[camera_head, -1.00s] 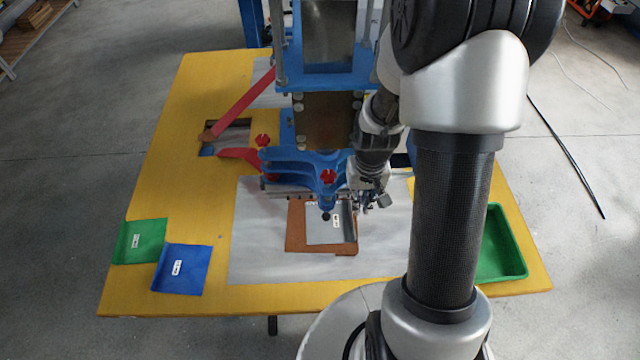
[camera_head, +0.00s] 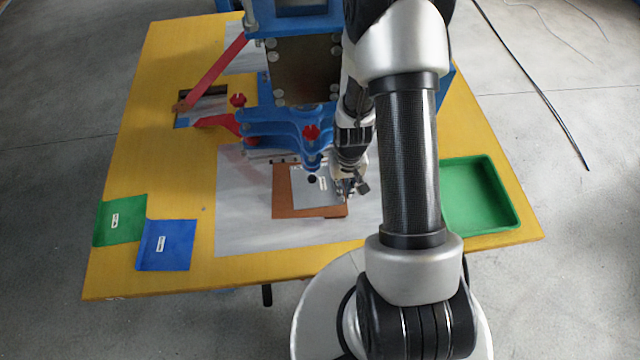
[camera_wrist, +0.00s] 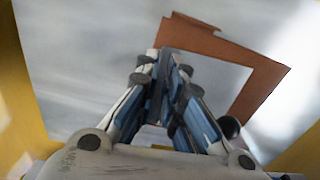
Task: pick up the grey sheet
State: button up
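The grey sheet (camera_head: 312,188) lies flat on a brown board (camera_head: 283,210) and carries a small white label. Its right edge is partly covered by my gripper. My gripper (camera_head: 348,188) is low over the right side of the sheet, at or very close to that edge. In the wrist view, my gripper's fingertips (camera_wrist: 172,60) are close together, with only a narrow gap. I cannot tell whether the sheet's edge is between them. The board's brown rim (camera_wrist: 225,45) shows beyond the fingers.
A blue-framed press (camera_head: 290,125) with red knobs stands just behind the sheet. A green tray (camera_head: 518,228) sits at the table's right. A green sheet (camera_head: 125,232) and a blue sheet (camera_head: 180,258) lie at the left. The yellow table (camera_head: 130,110) is otherwise mostly clear.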

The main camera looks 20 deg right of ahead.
notch_tip(320, 180, down, 5)
jog(key=shift+r+b, duration=0.2)
jog(key=shift+b, duration=0.7)
jog(key=shift+r, duration=0.1)
grip_shut()
